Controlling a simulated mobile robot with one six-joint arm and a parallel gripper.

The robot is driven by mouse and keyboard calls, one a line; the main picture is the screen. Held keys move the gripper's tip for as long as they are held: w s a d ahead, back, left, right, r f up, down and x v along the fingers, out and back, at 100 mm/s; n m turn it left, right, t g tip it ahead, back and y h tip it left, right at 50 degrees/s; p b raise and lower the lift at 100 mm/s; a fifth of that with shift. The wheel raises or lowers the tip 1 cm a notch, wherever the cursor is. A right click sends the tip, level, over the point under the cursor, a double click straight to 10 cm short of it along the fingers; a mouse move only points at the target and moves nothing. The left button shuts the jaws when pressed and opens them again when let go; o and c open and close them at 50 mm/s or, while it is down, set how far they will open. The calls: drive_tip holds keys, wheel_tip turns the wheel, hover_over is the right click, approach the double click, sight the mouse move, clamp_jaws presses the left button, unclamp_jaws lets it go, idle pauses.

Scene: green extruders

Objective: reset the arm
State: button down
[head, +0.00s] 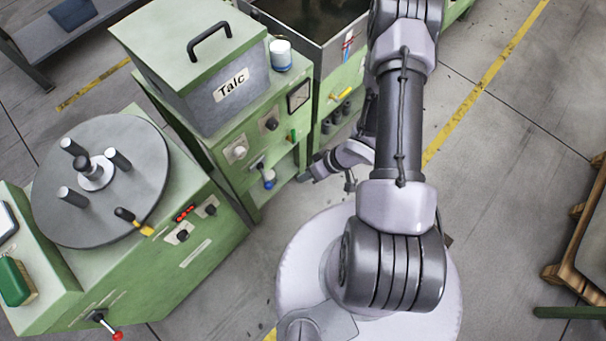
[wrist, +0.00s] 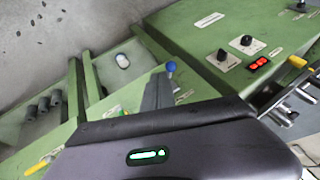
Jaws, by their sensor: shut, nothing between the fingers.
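My arm reaches up from my round base in the head view, then folds back. My gripper (head: 332,170) is small and partly hidden behind the arm, just right of the Talc machine's front. It is shut and empty, and no object is held in it.
A green Talc machine (head: 241,140) stands close to the gripper. A green turntable machine (head: 190,255) is at the lower left, with an open tank (head: 316,55) behind. A wooden pallet edge (head: 567,275) is at right. Floor between arm and pallet is clear.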

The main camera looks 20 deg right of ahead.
drive_tip(key=w+d+r+t+h+b, duration=0.1)
drive_tip(key=w+d+r+h, duration=0.3)
drive_tip(key=w+d+r, duration=0.4)
wheel_tip(320, 180, up, 16)
drive_tip(key=d+m+t+h+b, duration=0.1)
drive_tip(key=m+h, duration=0.2)
drive_tip(key=h, duration=0.1)
drive_tip(key=s+a+r+m+b, duration=0.1)
drive_tip(key=s+a+r+m, duration=0.15)
drive_tip(key=r, duration=0.35)
drive_tip(key=s+a+r+m+b, duration=0.1)
drive_tip(key=s+a+r, duration=0.2)
drive_tip(key=s+r, duration=0.15)
drive_tip(key=s+a+r+m+y, duration=0.1)
drive_tip(key=s+a+r+y, duration=0.3)
drive_tip(key=s+a, duration=0.6)
wheel_tip(320, 180, up, 2)
drive_tip(key=shift+a+r+t, duration=0.1)
drive_tip(key=shift+a+t, duration=0.15)
drive_tip(key=shift+t, duration=0.05)
drive_tip(key=shift+s, duration=0.1)
